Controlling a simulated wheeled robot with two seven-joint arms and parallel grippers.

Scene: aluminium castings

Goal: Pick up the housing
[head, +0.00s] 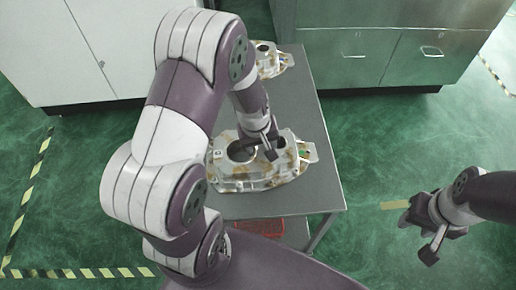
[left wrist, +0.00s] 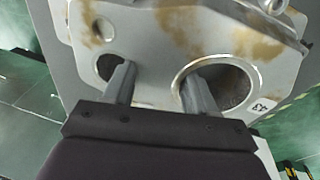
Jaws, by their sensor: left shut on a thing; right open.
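The housing (head: 282,172) is a silvery casting with brownish stains and round openings, lying on the grey table in the head view. It fills the upper part of the left wrist view (left wrist: 150,30), where a label reading 43 shows beside the larger hole. My left gripper (head: 256,147) is at the housing from above. In the left wrist view its two fingers (left wrist: 160,85) reach into two separate holes and are shut on the metal between them. I cannot tell whether the housing is clear of the table. My right gripper (head: 418,236) is open and empty, right of the table.
A second stained casting (head: 270,62) sits at the table's (head: 305,95) far end. A red crate (head: 262,228) is below the near edge. White (head: 105,40) and grey-green cabinets (head: 385,45) stand behind. Green floor is free right of the table.

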